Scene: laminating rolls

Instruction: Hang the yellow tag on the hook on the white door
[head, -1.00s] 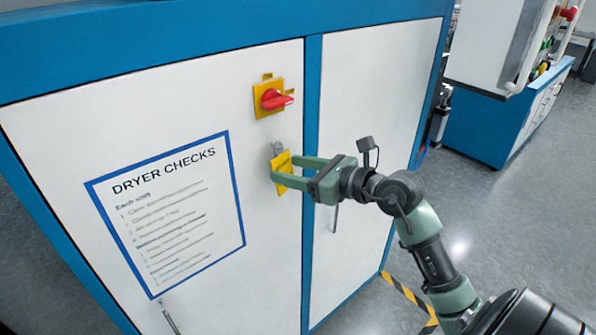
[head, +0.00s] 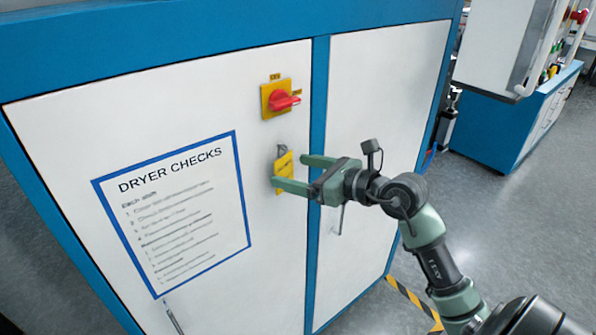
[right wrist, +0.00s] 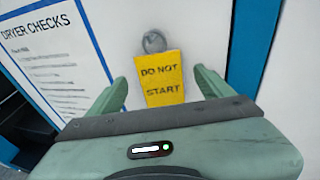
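The yellow tag (head: 284,174) reads "DO NOT START" in the right wrist view (right wrist: 161,82). It hangs against the white door (head: 262,215), just below the small grey metal hook (head: 281,151). The hook shows as a round grey piece at the tag's top edge in the right wrist view (right wrist: 154,42). How the tag's hole sits on the hook is too small to tell. My right gripper (head: 287,172) is open, with one finger on each side of the tag and a gap to it on both sides. My left gripper is out of view.
A red rotary switch on a yellow plate (head: 281,99) sticks out above the hook. A "DRYER CHECKS" sheet (head: 177,210) is on the door to the left. A blue post (head: 318,120) and a second white door (head: 380,110) are to the right.

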